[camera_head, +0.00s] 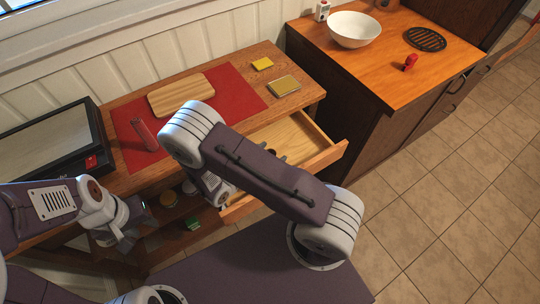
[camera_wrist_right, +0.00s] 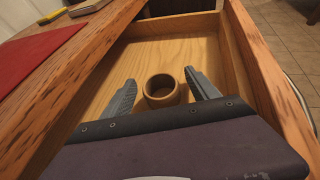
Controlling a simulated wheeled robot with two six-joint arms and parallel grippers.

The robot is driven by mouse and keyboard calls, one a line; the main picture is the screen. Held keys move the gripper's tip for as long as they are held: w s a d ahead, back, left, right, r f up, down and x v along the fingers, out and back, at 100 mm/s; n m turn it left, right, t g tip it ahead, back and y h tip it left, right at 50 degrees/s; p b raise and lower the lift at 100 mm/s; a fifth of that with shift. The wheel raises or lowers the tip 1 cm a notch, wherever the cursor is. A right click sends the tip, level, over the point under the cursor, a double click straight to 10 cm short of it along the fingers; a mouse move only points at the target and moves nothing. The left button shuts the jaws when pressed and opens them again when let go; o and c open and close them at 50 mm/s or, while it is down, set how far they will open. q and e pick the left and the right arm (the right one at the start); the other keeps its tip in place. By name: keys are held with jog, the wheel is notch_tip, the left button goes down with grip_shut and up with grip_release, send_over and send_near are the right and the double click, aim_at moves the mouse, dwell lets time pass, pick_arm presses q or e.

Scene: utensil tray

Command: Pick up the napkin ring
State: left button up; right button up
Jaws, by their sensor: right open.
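The napkin ring (camera_wrist_right: 163,100) is a short brown wooden ring standing upright on the floor of the open drawer (camera_wrist_right: 180,50), its hole facing up. In the right wrist view my right gripper (camera_wrist_right: 160,77) is open, with one grey finger on each side of the ring and a gap to each. It is not gripping the ring. In the head view my right arm covers part of the drawer (camera_head: 318,135) and most of that gripper. My left gripper (camera_head: 128,225) is at the lower left by the shelves, away from the ring; its jaws are unclear.
A white bowl (camera_head: 354,30) stands on the right counter.

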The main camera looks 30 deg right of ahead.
jog(key=shift+s, duration=0.1)
jog(key=shift+c, duration=1.2)
jog(key=c, duration=1.2)
jog(key=shift+o, duration=0.2)
notch_tip(320, 180, up, 4)
jog(key=shift+r+p, duration=0.2)
jog(key=shift+p, duration=0.25)
jog(key=w+d+r, duration=0.2)
jog(key=d+r, duration=0.4)
jog(key=d, duration=0.5)
jog(key=shift+w+d+r, duration=0.15)
jog(key=shift+w+r, duration=0.2)
